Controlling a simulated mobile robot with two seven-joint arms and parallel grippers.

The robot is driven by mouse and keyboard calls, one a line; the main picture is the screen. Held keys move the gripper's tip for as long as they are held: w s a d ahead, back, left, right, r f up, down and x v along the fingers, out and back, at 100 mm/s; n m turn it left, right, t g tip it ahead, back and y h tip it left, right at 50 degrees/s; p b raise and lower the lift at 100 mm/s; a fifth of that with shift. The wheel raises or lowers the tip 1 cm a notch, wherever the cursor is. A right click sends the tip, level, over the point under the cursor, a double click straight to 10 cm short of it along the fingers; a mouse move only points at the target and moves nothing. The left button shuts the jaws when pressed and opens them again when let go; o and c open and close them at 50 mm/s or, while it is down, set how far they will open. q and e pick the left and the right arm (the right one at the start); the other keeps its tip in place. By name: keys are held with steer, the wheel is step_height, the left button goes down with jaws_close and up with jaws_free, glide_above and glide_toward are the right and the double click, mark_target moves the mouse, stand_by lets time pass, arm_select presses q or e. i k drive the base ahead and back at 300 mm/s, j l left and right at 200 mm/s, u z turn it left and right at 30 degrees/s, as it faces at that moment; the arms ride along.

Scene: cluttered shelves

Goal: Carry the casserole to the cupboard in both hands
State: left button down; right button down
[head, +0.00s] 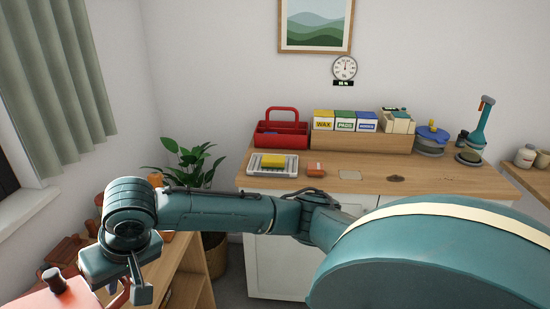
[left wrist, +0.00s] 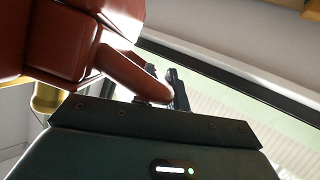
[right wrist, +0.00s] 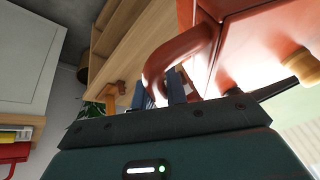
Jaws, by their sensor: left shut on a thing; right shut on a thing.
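The casserole (head: 40,299) is red, with a dark knob on top; only part of it shows at the lower left of the head view. In the right wrist view my right gripper (right wrist: 168,90) is shut on the casserole's looped side handle (right wrist: 192,58), close beside the red body (right wrist: 250,48). In the head view this gripper (head: 125,285) is at the casserole's right side. In the left wrist view my left gripper (left wrist: 172,90) is shut on another red handle (left wrist: 130,70). The left gripper is outside the head view. A white-fronted cupboard (head: 275,262) stands ahead under a wooden top.
A low wooden shelf unit (head: 192,268) stands behind the casserole, partly hidden by my right arm. A potted plant (head: 190,160) stands between it and the cupboard. A red caddy (head: 281,133), a wooden box row (head: 350,141) and a yellow sponge (head: 272,160) occupy the cupboard top.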

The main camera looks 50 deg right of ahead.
mark_target(375, 168)
steer(key=l+z, duration=0.1)
steer(key=z, duration=1.75)
steer(key=i+l, duration=0.35)
steer(key=i, duration=0.15)
steer(key=i+l, duration=0.4)
steer(key=i+l+z, duration=0.1)
steer(key=i+l, duration=0.25)
steer(key=i, duration=0.25)
steer(key=i+l, duration=0.35)
steer(key=i, duration=0.2)
